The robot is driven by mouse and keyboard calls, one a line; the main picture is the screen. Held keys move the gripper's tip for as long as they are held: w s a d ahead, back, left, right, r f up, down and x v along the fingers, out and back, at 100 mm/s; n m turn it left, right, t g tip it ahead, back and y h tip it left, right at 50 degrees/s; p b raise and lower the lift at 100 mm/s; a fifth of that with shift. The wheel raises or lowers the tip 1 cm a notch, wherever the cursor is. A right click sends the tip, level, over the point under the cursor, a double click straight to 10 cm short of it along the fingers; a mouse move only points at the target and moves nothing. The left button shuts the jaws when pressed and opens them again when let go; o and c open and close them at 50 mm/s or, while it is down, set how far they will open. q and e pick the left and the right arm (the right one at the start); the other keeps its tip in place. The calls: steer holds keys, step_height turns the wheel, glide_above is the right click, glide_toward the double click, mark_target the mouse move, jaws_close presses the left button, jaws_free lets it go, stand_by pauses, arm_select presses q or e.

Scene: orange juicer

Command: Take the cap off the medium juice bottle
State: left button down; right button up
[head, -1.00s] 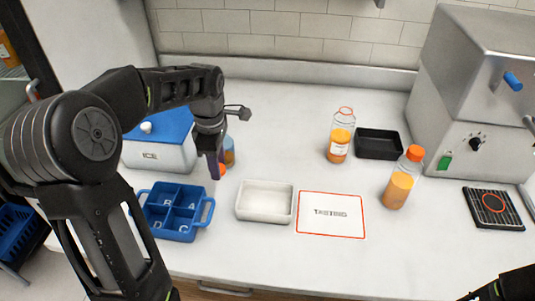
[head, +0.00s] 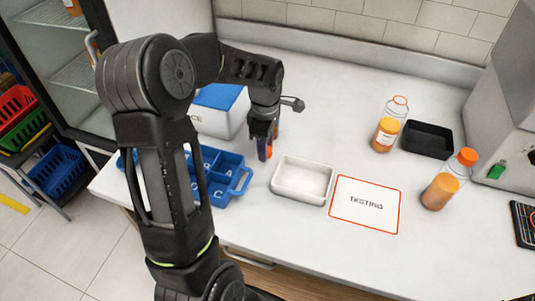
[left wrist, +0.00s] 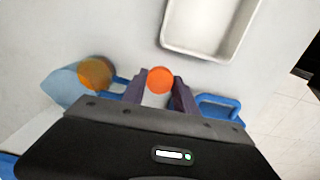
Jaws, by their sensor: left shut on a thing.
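My left gripper (head: 263,146) is over the counter behind the blue divided caddy. It is shut on a small orange-topped thing (left wrist: 160,80), whose round top shows between the purple fingers in the left wrist view; its lower part is mostly hidden. A juice bottle with an orange cap (head: 467,157) stands at the right of the counter. A clear bottle (head: 390,125) with orange juice and a red-rimmed top, with no orange cap visible, stands behind it. I cannot tell which is the medium bottle. My right gripper is not in view.
The blue caddy (head: 243,180) is close to my left gripper. A bluish container with an amber top (left wrist: 95,73) is beside it. A white tray (head: 277,184), the testing mat (head: 350,217) and a black tray (head: 449,138) lie to the right.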

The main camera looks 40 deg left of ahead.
arm_select(q)
steer(key=shift+f, duration=1.9)
steer(key=shift+f, duration=0.1)
steer(key=c, duration=1)
jaws_free()
steer(key=shift+o, duration=0.2)
step_height(320, 180, up, 12)
steer(key=shift+r, duration=0.15)
steer(key=shift+r, duration=0.1)
